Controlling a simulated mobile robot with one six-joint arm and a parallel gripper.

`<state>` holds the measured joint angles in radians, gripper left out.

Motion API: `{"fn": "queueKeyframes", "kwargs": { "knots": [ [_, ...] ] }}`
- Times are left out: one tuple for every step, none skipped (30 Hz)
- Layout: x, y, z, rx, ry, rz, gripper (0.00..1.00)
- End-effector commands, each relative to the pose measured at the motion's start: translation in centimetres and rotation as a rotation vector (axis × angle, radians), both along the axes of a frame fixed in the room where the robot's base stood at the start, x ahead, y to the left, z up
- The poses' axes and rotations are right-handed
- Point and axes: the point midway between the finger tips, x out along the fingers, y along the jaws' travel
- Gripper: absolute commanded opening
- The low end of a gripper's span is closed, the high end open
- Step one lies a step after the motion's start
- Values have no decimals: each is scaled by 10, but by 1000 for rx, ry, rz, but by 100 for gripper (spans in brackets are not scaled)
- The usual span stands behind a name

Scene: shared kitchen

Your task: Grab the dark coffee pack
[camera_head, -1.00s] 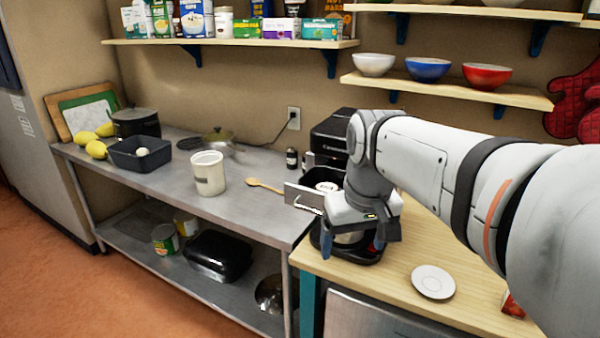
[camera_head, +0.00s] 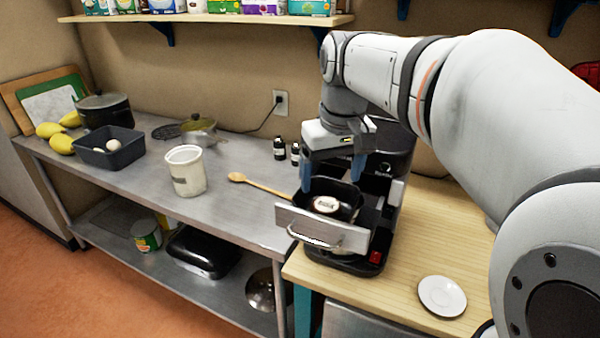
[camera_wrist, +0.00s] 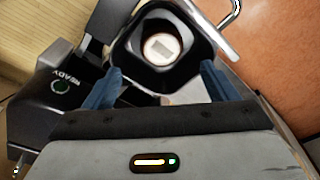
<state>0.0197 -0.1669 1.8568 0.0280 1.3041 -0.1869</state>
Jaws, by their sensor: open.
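A black coffee machine (camera_head: 385,150) stands at the left end of the wooden counter with its metal-fronted drawer (camera_head: 345,238) pulled out. A dark, square-mouthed holder (camera_head: 352,192) sits in the drawer. Inside it is a round item with a pale, labelled top (camera_head: 326,204), also in the wrist view (camera_wrist: 162,47); I cannot tell whether this is the dark coffee pack. My gripper (camera_head: 332,176) points down above the holder, open and empty. In the wrist view its blue fingers (camera_wrist: 161,74) stand apart, on either side of the holder's near part.
A white saucer (camera_head: 442,296) lies on the wooden counter (camera_head: 400,305). A wooden spoon (camera_head: 262,184), two small dark bottles (camera_head: 280,148) and a white canister (camera_head: 186,170) stand or lie on the metal table to the left. Packs line the shelf (camera_head: 230,18) above.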

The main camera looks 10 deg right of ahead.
Motion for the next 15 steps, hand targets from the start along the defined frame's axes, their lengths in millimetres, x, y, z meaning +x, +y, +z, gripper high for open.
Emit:
{"fn": "queueKeyframes", "kwargs": {
  "knots": [
    [0, 0, -6, 0, 3, 0, 80],
    [1, 0, -9, 0, 3, -1, 80],
    [1, 0, -13, 1, 3, -1, 80],
    [2, 0, -16, 1, 3, -1, 80],
    [2, 1, -20, 0, 4, -1, 80],
    [3, 1, -24, 0, 4, -1, 80],
    [3, 2, -28, 0, 4, -1, 80],
    [3, 2, -32, 0, 6, -1, 80],
    [4, 3, -38, 0, 5, -1, 80],
    [5, 3, -43, 0, 5, -2, 80],
    [5, 3, -47, 0, 5, -2, 80],
    [6, 3, -54, 0, 4, -2, 80],
    [7, 3, -58, 0, 4, -2, 80],
    [8, 3, -61, 0, 3, -2, 80],
    [8, 3, -64, 0, 2, -2, 80]
  ]
}}
